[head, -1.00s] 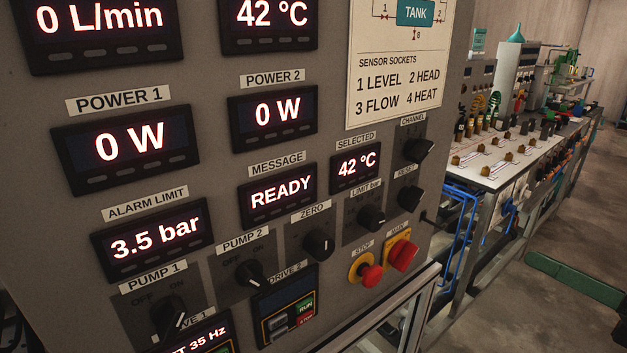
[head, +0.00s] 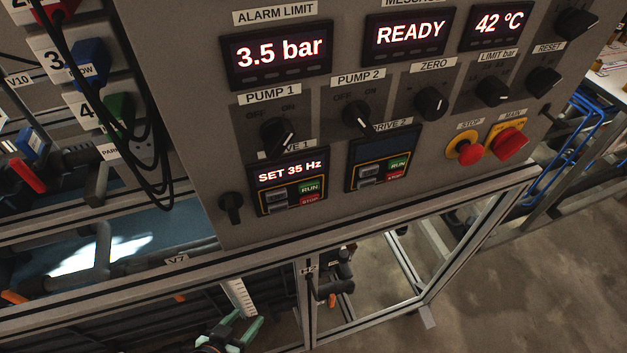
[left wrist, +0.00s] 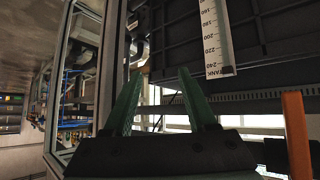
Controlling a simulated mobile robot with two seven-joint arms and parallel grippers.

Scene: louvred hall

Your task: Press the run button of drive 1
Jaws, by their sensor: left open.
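The drive 1 unit (head: 287,199) is low on the grey panel, and its display reads SET 35 Hz. Its green RUN button (head: 309,188) sits above a red STOP button (head: 309,201). The PUMP 1 knob covers part of the drive 1 label. My left gripper (head: 240,324) is at the bottom of the head view, below and left of drive 1, apart from the panel. Its green fingers are open and empty; they also show in the left wrist view (left wrist: 161,76), where the RUN button is not seen. My right gripper is not in view.
The similar drive 2 unit (head: 383,162), with a dark display, is right of drive 1. A black knob (head: 231,207) is just left of drive 1. A metal frame rail (head: 400,212) runs below the panel. Black cables (head: 140,130) hang at left.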

